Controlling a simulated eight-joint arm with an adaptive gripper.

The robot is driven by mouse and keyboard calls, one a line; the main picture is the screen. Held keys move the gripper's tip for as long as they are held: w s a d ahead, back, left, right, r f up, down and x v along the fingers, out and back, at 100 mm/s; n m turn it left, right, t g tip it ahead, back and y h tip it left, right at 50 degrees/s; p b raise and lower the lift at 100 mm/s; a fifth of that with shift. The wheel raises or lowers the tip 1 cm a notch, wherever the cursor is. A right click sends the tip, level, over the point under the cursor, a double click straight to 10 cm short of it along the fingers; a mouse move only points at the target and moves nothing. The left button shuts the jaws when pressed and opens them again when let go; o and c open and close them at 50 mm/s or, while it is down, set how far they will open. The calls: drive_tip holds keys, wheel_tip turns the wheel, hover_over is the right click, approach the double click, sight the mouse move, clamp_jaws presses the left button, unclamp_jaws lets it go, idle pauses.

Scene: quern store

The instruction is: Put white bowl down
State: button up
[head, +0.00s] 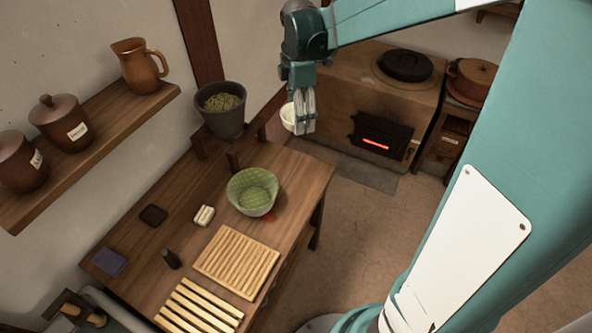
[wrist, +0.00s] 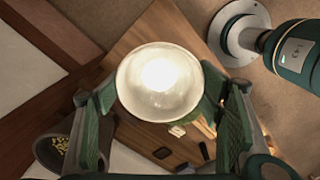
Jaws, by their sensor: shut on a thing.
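The bowl touches nothing else that I can see.
A green patterned bowl (head: 252,191) stands near the table's far right edge. A slatted wooden rack (head: 237,261), a white block (head: 204,216) and a dark bottle (head: 171,259) lie nearer. The far right corner is bare.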

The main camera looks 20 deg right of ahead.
wheel_tip(320, 180, down, 15)
idle(0.3)
idle(0.3)
drive_tip(key=shift+f+b, duration=0.7)
drive_tip(key=shift+f, duration=2.35)
drive_tip(key=shift+f+b, duration=0.45)
drive_tip(key=shift+f, duration=1.4)
drive_tip(key=shift+f, duration=0.2)
drive_tip(key=o, duration=0.8)
drive_tip(key=shift+o, duration=1.3)
